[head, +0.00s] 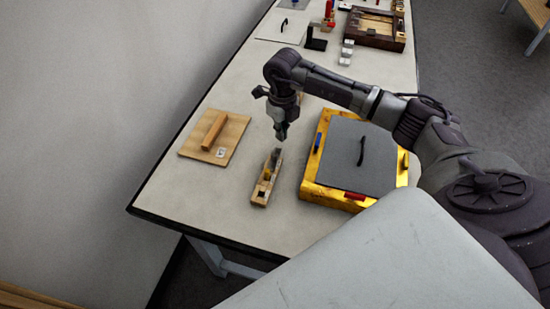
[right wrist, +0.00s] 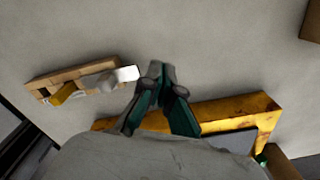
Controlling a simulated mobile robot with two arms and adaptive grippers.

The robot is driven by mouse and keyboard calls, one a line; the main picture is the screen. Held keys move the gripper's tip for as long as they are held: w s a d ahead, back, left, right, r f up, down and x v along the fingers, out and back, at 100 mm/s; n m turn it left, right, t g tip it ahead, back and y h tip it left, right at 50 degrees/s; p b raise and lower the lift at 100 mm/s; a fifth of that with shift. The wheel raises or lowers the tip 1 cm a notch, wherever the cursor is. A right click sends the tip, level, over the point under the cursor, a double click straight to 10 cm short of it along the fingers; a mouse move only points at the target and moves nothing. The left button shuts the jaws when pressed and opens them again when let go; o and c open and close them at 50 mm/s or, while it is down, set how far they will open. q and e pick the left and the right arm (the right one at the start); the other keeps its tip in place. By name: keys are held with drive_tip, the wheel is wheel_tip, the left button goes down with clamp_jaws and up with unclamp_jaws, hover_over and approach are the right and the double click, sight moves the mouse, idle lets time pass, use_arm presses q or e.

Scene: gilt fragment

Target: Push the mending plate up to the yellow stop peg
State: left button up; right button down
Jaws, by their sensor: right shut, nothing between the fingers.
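A narrow wooden fixture (head: 261,192) lies on the table in front of my right gripper in the head view; it also shows at left in the right wrist view (right wrist: 75,75). A yellow block, apparently the stop peg (right wrist: 62,93), sits towards its left end there. A pale grey-white piece, apparently the mending plate (right wrist: 126,74), sticks out at the fixture's other end, with a gap to the yellow block. My right gripper (head: 281,134) is shut and empty, pointing down above the table just beyond the plate's end. My left gripper is out of view.
A yellow box (head: 312,188) with a grey lid stands close to the right of the fixture. A wooden board (head: 187,147) with a bar handle lies to the left. Black stand (head: 316,43), metal blocks (head: 346,52) and wooden tray (head: 375,42) are farther back. The near-left tabletop is clear.

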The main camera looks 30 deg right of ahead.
sight(281, 147)
drive_tip(key=shift+f+b, duration=1.25)
drive_tip(key=shift+f, duration=0.45)
drive_tip(key=shift+r, duration=0.1)
idle(0.4)
drive_tip(key=shift+s+a+p, duration=0.45)
drive_tip(key=shift+s+a, duration=0.35)
drive_tip(key=shift+a, duration=0.1)
drive_tip(key=shift+w+d, duration=0.3)
drive_tip(key=shift+d, duration=0.05)
wheel_tip(281, 147, up, 9)
drive_tip(key=p, duration=0.5)
idle(0.6)
idle(0.4)
